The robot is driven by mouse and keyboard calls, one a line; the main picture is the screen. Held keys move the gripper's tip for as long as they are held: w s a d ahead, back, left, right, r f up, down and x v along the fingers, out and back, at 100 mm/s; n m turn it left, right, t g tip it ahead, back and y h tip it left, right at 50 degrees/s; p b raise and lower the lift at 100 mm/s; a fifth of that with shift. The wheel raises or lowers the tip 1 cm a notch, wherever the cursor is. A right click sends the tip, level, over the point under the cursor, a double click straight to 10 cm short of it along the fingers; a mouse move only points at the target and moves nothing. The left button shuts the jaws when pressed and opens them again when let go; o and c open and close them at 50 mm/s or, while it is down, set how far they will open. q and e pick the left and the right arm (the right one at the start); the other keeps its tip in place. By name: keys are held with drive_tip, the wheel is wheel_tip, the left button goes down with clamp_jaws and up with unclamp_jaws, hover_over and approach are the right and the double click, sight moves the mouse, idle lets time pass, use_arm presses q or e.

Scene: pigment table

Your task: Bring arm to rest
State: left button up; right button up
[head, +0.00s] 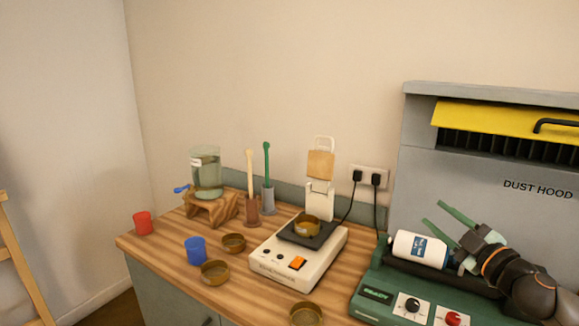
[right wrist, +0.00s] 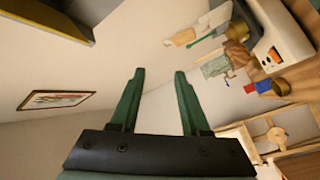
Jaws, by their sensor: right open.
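My right gripper (head: 449,219) is at the right of the head view, above the green roller machine (head: 372,297). Its two green fingers are spread apart with nothing between them. In the right wrist view the open fingers (right wrist: 158,95) point up the picture, with bare wall beyond them. A white bottle (head: 418,249) with a blue label lies on its side on the machine, just below and left of the gripper in the head view. Whether the gripper touches it I cannot tell. My left gripper is not in view.
A white hot plate (head: 285,268) holds a brass dish (head: 307,226). A blue cup (head: 196,250), a red cup (head: 143,223), several brass dishes and a glass dispenser (head: 207,177) stand on the wooden table. The grey dust hood (head: 520,215) stands behind the machine.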

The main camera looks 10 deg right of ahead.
drive_tip(key=s+a+f+m+g+h, duration=0.1)
drive_tip(key=s+a+f+m+g, duration=0.1)
drive_tip(key=f, duration=0.6)
drive_tip(key=s+a+f+m+g+h, duration=0.2)
drive_tip(key=s+a+f+m+g, duration=0.1)
drive_tip(key=s+f, duration=0.4)
drive_tip(key=s+a+f+m+g+h, duration=0.2)
drive_tip(key=s+a+f+m, duration=0.1)
drive_tip(key=f, duration=0.6)
drive_tip(key=shift+s+a+f, duration=0.2)
drive_tip(key=shift+s+a, duration=0.5)
drive_tip(key=shift+s, duration=0.15)
drive_tip(key=s+a+f+m+g+y, duration=0.1)
drive_tip(key=s+a+f+g, duration=0.35)
drive_tip(key=s, duration=0.55)
drive_tip(key=s+a+f+m+g+y, duration=0.1)
drive_tip(key=s+a+f+g, duration=0.3)
drive_tip(key=s, duration=0.6)
drive_tip(key=w+a+f+t+y+b, duration=0.1)
drive_tip(key=w+a+f+t+b, duration=0.1)
drive_tip(key=f, duration=0.5)
drive_tip(key=w+a+f+t+y+b, duration=0.1)
drive_tip(key=w+a+f+t+b, duration=0.1)
drive_tip(key=f, duration=0.5)
drive_tip(key=shift+w+a+f+t, duration=0.2)
drive_tip(key=shift+w+a+t, duration=0.3)
drive_tip(key=shift+t, duration=0.45)
drive_tip(key=shift+d, duration=0.2)
